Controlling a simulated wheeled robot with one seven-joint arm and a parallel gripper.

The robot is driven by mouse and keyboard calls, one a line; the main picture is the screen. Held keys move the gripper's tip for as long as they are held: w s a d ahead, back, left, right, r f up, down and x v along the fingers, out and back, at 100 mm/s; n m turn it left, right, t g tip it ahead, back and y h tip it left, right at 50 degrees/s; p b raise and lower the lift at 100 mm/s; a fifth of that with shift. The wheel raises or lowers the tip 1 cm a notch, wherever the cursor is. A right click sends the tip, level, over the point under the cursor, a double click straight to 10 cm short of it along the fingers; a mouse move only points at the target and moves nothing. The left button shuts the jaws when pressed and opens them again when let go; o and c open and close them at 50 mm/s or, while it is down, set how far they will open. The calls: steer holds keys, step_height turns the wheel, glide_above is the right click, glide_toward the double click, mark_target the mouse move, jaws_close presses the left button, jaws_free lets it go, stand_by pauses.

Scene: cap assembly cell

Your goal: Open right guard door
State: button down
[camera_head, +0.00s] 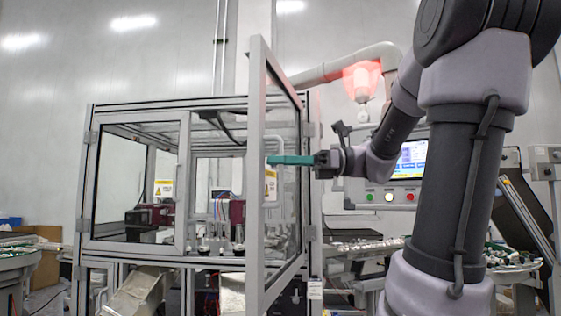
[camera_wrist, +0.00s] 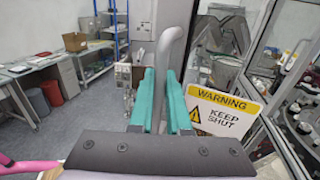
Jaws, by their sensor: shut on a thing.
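The right guard door (camera_head: 256,205) is a grey-framed clear panel. It stands swung out from the front of the cell, hinged at the cell's right front post. My gripper (camera_head: 281,160) has teal fingers and reaches in from the right at mid-height of the door. In the wrist view my gripper (camera_wrist: 160,88) has its fingers on both sides of a grey curved door handle (camera_wrist: 171,45) and is shut on it. The handle is mostly hidden in the head view. A yellow and white "WARNING KEEP SHUT" sign (camera_wrist: 224,112) is beside the fingers.
The left guard door (camera_head: 185,190) is shut in the cell's front frame. Behind my arm are a lit control panel (camera_head: 411,160) and a red lamp (camera_head: 362,82). In the wrist view, a worktable (camera_wrist: 32,66) and bins (camera_wrist: 51,92) stand left, with open floor between.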

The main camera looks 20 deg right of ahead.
steer(key=c, duration=1.2)
jaws_free()
steer(key=shift+o, duration=0.2)
steer(key=shift+d, duration=0.1)
steer(key=v, duration=1)
steer(key=shift+d, duration=0.3)
